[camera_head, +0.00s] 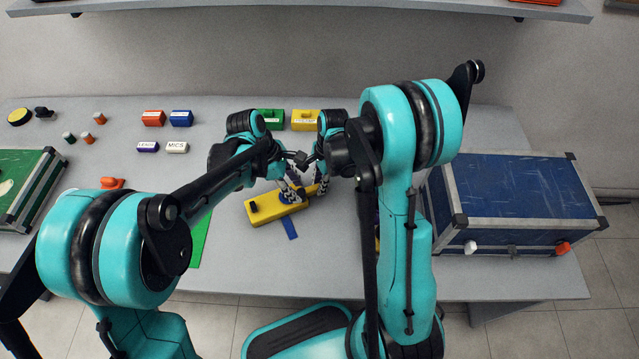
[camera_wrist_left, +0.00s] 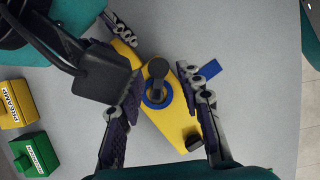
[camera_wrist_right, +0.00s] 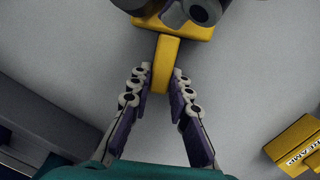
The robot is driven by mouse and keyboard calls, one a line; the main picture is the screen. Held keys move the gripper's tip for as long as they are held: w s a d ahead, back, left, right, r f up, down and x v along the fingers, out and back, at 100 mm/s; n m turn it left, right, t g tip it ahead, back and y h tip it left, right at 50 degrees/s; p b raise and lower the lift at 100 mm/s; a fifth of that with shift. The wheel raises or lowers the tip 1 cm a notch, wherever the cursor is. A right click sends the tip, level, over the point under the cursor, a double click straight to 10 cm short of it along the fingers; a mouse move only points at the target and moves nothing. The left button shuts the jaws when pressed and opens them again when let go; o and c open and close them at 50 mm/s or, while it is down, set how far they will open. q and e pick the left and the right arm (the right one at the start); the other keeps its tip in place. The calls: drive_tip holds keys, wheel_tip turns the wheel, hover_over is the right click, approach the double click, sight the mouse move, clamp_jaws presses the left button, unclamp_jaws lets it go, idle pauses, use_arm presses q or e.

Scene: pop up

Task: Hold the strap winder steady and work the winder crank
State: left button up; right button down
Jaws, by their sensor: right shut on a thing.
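The yellow strap winder (camera_head: 262,211) lies on the grey table, and a short blue strap (camera_head: 290,229) sticks out of its near side. The left wrist view shows the winder body (camera_wrist_left: 178,122) with a blue ring and the dark grey winder crank (camera_wrist_left: 158,70) on top. A dark knob (camera_wrist_left: 190,140) sits near one end. My left gripper (camera_head: 290,193) is above the winder, open, its fingers spread on both sides of the crank. My right gripper (camera_wrist_right: 162,76) is shut on the winder's narrow yellow handle (camera_wrist_right: 166,56). My arms partly hide the winder's far end.
Green and yellow labelled blocks (camera_head: 306,120) stand behind the grippers. Several small blocks and knobs lie at back left. A green-topped case (camera_head: 22,190) stands at the left edge, and a large blue case (camera_head: 520,190) at the right. The table in front of the winder is clear.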

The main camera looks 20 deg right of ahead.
use_arm(q)
drive_tip(key=shift+x, duration=0.95)
